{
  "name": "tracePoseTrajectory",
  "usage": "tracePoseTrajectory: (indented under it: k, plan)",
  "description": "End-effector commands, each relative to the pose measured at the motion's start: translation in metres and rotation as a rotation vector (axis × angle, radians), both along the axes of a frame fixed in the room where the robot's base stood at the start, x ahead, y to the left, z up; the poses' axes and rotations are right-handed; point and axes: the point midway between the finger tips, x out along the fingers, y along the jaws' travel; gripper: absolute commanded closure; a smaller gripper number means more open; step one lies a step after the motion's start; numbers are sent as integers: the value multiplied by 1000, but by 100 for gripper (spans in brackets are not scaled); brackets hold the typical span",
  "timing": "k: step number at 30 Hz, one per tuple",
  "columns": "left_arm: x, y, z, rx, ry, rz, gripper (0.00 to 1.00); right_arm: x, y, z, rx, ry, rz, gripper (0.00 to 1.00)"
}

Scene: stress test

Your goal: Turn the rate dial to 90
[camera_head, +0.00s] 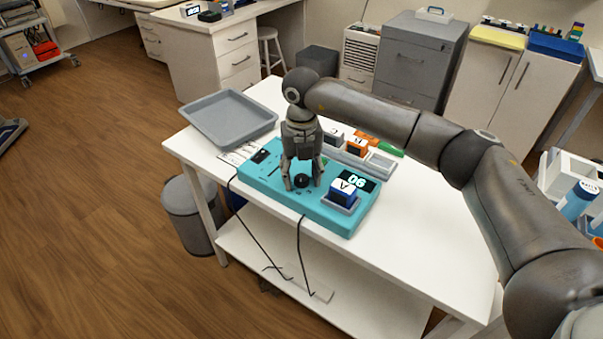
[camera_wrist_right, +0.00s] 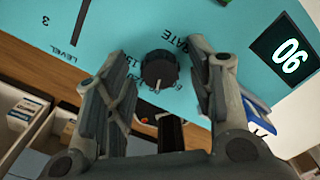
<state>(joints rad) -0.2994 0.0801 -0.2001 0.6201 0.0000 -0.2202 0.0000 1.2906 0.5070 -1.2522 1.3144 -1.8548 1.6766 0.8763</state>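The teal device (camera_head: 262,183) lies on the white table. Its round black rate dial (camera_wrist_right: 159,69) has a pale pointer mark at its lower rim in the right wrist view; the dial also shows in the head view (camera_head: 302,181). My right gripper (camera_wrist_right: 165,85) points down over the dial, with its fingers spread on either side and visible gaps to it. My left gripper is not in view.
A grey tray (camera_head: 228,118) is at the table's left, and several small blocks and bins (camera_head: 356,147) lie behind the device. Cables hang over the front edge.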

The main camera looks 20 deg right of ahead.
Motion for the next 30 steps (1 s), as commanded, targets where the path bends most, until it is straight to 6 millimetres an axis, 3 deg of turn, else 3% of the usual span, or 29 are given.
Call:
tracePoseTrajectory:
  k: [8,21,30]
  plan:
    - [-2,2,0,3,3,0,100,0,0,8,1,-1,0,50]
    - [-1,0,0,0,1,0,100,1,0,94,1,-3,0,50]
    - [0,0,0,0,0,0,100,0,0,120,0,0,0,50]
